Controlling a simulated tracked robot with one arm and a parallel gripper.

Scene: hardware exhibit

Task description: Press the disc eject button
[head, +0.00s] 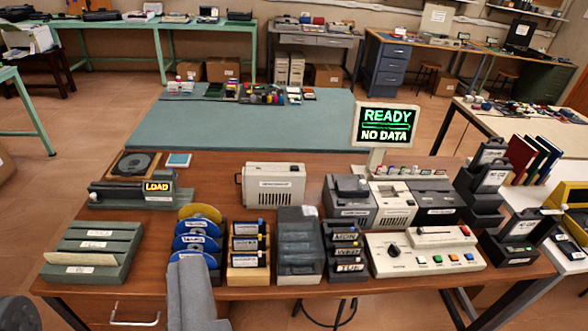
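A grey-green disc unit (130,192) with a lit yellow "LOAD" sign (157,186) stands at the back left of the brown table. Behind it lies a dark disc (134,163) on a square wooden-edged base. A small pale knob or button (95,197) shows at the unit's left front; I cannot tell whether it is the eject button. My gripper (193,290) shows as a grey shape at the bottom, left of centre, in front of the disc rack and well short of the disc unit. Its fingers cannot be made out.
Along the table front stand a green tray stack (94,247), a rack of blue and yellow discs (198,238), a cartridge rack (248,250) and a button console (425,251). A screen (386,126) reads "READY NO DATA". Bare tabletop shows right of the disc unit.

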